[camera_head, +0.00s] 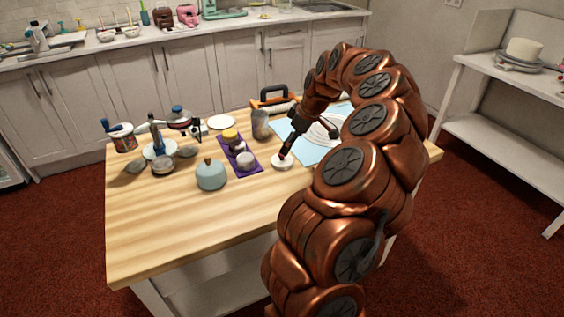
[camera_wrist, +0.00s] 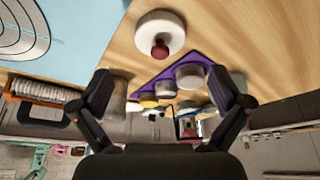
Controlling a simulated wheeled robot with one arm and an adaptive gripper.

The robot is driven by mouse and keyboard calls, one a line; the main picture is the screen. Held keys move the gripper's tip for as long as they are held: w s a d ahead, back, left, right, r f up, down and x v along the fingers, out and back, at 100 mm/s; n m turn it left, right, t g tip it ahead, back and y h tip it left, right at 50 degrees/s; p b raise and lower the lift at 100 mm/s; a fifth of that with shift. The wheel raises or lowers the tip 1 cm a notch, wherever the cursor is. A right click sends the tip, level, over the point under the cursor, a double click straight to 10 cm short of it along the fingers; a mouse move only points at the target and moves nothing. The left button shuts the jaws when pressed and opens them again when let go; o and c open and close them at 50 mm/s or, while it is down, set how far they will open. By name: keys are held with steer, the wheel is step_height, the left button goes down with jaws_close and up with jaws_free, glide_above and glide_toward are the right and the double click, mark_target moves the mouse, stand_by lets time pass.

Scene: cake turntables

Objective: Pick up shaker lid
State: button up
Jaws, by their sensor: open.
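No piece is clearly marked as the shaker lid. Small round pieces stand on a purple mat: a yellow-topped one (camera_head: 230,135) at the far end and a silver-grey one (camera_head: 246,160) at the near end. They also show in the wrist view, the yellow one (camera_wrist: 148,101) beyond the silver-grey one (camera_wrist: 188,76). My gripper (camera_head: 285,156) points down just right of the mat, by a white disc (camera_head: 281,163). In the wrist view the disc (camera_wrist: 146,32) has a dark red knob, and my open, empty fingers (camera_wrist: 160,74) are spread apart.
The purple mat (camera_head: 255,169) lies mid-table. A metal cup (camera_head: 261,125) stands behind my gripper, near a blue sheet (camera_head: 290,125) and an orange-handled box (camera_head: 272,98). A pale blue pot (camera_head: 210,174) and several tools stand left. The table's front left (camera_head: 150,225) is clear.

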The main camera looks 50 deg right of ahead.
mark_target(283, 157)
steer(key=shift+p+x, duration=0.9)
steer(key=shift+x, duration=2.85)
steer(key=shift+c, duration=0.3)
steer(key=c, duration=0.8)
steer(key=shift+o, duration=0.2)
